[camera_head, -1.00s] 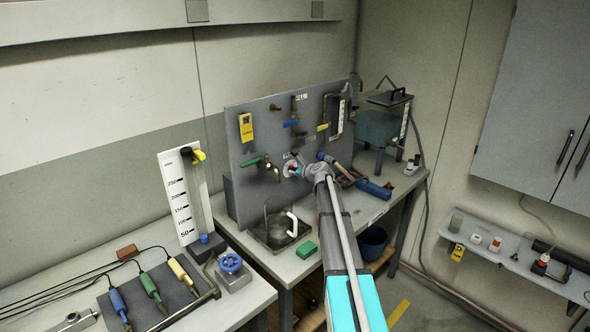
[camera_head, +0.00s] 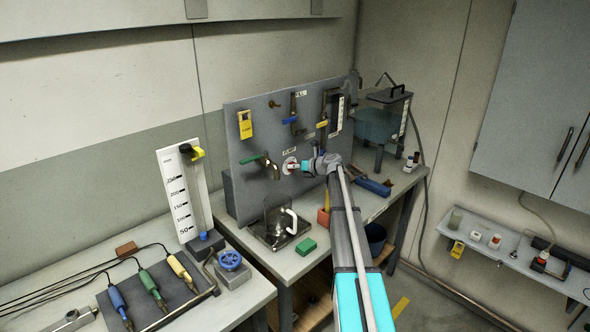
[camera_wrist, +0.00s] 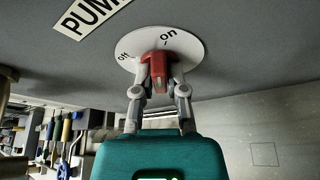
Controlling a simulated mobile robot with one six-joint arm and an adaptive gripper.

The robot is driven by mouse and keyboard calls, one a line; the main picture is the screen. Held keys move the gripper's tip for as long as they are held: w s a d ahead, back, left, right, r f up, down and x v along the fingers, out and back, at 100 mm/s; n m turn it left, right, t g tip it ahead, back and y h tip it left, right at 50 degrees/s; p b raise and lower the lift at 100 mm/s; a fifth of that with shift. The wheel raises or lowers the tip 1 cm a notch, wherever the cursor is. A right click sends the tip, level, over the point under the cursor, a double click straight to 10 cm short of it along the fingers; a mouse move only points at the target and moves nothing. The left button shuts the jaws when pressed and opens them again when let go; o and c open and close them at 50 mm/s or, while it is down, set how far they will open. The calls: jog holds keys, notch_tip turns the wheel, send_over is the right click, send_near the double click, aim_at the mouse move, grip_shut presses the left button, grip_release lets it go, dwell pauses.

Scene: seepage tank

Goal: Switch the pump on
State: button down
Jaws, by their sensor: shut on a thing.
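The pump switch is a round white dial plate (camera_wrist: 126,46) with a red knob (camera_wrist: 158,62) in the middle, on the grey upright panel. "Off" is printed at its left and "on" at its upper right in the wrist view. The dial also shows in the head view (camera_head: 288,166). A "PUMP" label (camera_wrist: 90,14) sits beside it. My gripper (camera_wrist: 159,80) is shut on the red knob, one finger on each side. In the head view my gripper (camera_head: 299,167) reaches the dial from the right. Which word the knob points to is hard to tell.
The panel (camera_head: 240,185) also carries a green-handled tap (camera_head: 262,162), a yellow tag (camera_head: 245,124) and blue and yellow valve handles. A lidded tank (camera_head: 378,124) stands at the right.

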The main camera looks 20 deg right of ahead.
jog(key=shift+w+d+m+y+b, duration=0.2)
jog(key=shift+m+y+b, duration=0.25)
jog(key=shift+m, duration=0.55)
jog(key=shift+r, duration=0.1)
jog(key=c, duration=0.7)
grip_release()
jog(key=shift+s, duration=0.1)
jog(key=shift+s, duration=0.25)
